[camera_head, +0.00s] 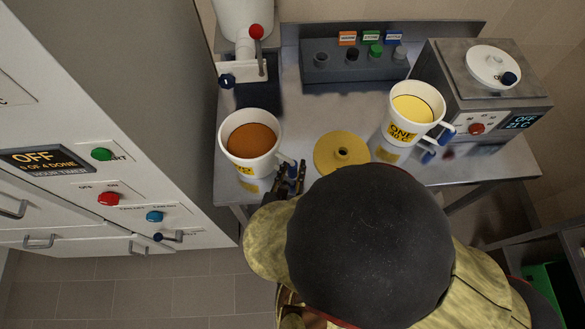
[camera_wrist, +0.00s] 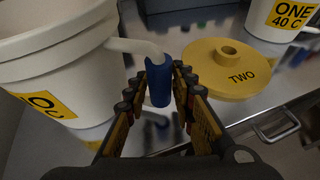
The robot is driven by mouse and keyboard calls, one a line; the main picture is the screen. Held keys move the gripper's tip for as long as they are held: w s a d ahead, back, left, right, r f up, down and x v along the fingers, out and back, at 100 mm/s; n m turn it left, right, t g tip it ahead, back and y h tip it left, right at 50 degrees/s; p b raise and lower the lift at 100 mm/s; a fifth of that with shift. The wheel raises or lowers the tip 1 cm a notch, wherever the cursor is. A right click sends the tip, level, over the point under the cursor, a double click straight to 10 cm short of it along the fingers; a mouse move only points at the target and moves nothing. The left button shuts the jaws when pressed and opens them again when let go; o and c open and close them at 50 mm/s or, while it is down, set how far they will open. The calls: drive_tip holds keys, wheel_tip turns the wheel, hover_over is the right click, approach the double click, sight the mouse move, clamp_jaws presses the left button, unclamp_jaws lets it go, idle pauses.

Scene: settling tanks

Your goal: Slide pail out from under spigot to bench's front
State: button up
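A white pail (camera_head: 236,159) of brown-orange liquid stands upright near the bench's front-left edge, in front of the white spigot (camera_head: 246,45) with the red knob. Its rim looks clear of the spigot's outlet. The pail (camera_wrist: 55,60) fills the left of the wrist view, with a yellow label partly cut off. Its white side handle ends in a blue grip (camera_wrist: 159,82). My gripper (camera_wrist: 158,85) has its fingers on both sides of this grip and appears shut on it. In the head view my gripper (camera_head: 289,180) is right of the pail, partly hidden by my arm.
A yellow lid marked TWO (camera_wrist: 228,72) lies on the bench (camera_head: 300,112) right of my gripper. A white pail labelled ONE 40 C (camera_head: 405,130) holds yellow liquid beside a heater box (camera_head: 455,85). A grey cabinet (camera_head: 105,110) borders the left.

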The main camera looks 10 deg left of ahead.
drive_tip(key=o, duration=0.3)
drive_tip(key=shift+s, duration=0.1)
